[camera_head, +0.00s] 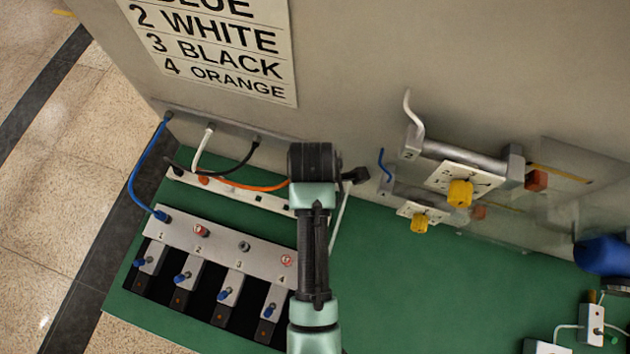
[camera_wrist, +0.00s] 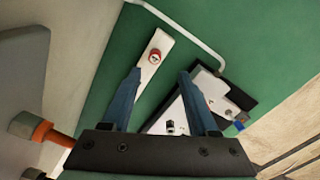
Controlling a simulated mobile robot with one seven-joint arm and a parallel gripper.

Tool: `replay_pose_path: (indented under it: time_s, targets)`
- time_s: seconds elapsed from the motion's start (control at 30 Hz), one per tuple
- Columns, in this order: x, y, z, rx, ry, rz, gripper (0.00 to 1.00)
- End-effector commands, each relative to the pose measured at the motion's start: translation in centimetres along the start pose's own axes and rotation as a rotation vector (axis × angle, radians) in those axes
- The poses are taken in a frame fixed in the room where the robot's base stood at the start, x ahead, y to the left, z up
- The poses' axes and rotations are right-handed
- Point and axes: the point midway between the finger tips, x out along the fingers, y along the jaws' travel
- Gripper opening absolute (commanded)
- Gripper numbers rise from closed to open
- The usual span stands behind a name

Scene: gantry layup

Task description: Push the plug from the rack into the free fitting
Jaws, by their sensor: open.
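A pale panel (camera_head: 177,226) on the green bench carries a numbered row of fittings. A blue cable (camera_head: 137,178) ends at fitting 1. Red pieces sit at 2 (camera_head: 201,231) and 4 (camera_head: 287,260). Fitting 3 (camera_head: 244,246) shows a grey ring and no cable. Behind it lies a white rack strip (camera_head: 276,202), with an orange piece (camera_head: 204,180) near its left end. White (camera_head: 202,146), black (camera_head: 240,163) and orange (camera_head: 255,187) cables run near it. My gripper (camera_wrist: 160,75) is open and empty above a white strip with a red-topped piece (camera_wrist: 155,56). Which plug this is, I cannot tell.
The wall sign (camera_head: 215,42) lists white, black and orange as 2, 3 and 4. Yellow-knobbed wall boxes (camera_head: 455,176) stick out at right. A thin white rod (camera_head: 339,212) stands near my arm. Green bench (camera_head: 440,290) is clear at centre right.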

Motion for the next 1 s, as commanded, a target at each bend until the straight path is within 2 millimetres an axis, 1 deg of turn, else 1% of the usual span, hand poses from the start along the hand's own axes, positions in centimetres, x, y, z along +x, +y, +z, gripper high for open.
replay_pose_path:
  time_s: [0.23, 0.4, 0.5, 0.6, 0.87, 0.9, 0.97, 1.0]
  targets:
    - [1.5, 0.2, 0.2, 0.001, 0.0, -0.002, 0.6]
    - [3.4, 0.7, 0.5, 0.001, 0.0, -0.001, 0.6]
    - [4.7, 0.7, 0.5, 0.0, 0.0, -0.002, 0.6]
    - [5.5, 0.7, 0.5, 0.0, 0.0, 0.0, 0.6]
    - [5.8, 0.7, 0.5, 0.0, 0.0, 0.002, 0.6]
    - [5.8, 0.7, 0.5, 0.0, 0.0, 0.002, 0.56]
    - [5.8, 0.7, 0.5, 0.0, 0.0, 0.002, 0.45]
    - [5.8, 0.7, 0.5, 0.0, 0.0, 0.002, 0.38]
